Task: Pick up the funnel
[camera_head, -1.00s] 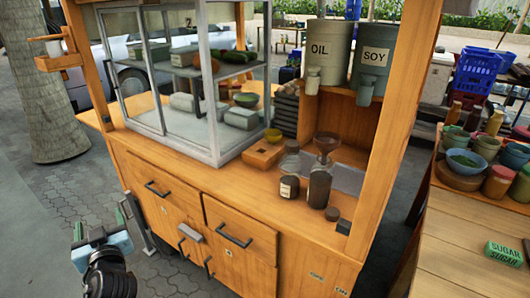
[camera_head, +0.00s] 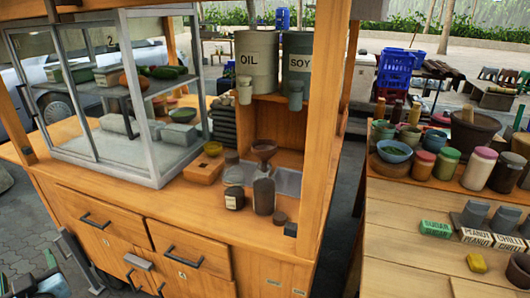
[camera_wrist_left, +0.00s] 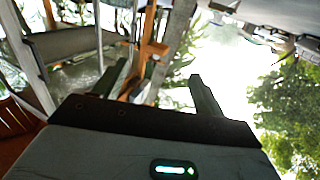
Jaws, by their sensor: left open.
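The funnel (camera_head: 264,149) is brown, with a wide cone. It sits upright in the top of a dark bottle (camera_head: 264,196) on the wooden cart's counter. My left gripper (camera_head: 27,268) is low at the bottom left corner of the head view, partly cut off, far to the left of the funnel and in front of the cart. In the left wrist view its two fingers (camera_wrist_left: 160,92) are spread apart with nothing between them. The funnel cannot be made out in that view. My right gripper is not in view.
A wooden box (camera_head: 203,171) and a glass case (camera_head: 150,176) are to the left. A cart post (camera_head: 318,120) rises at right. A side table (camera_head: 400,225) holds jars.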

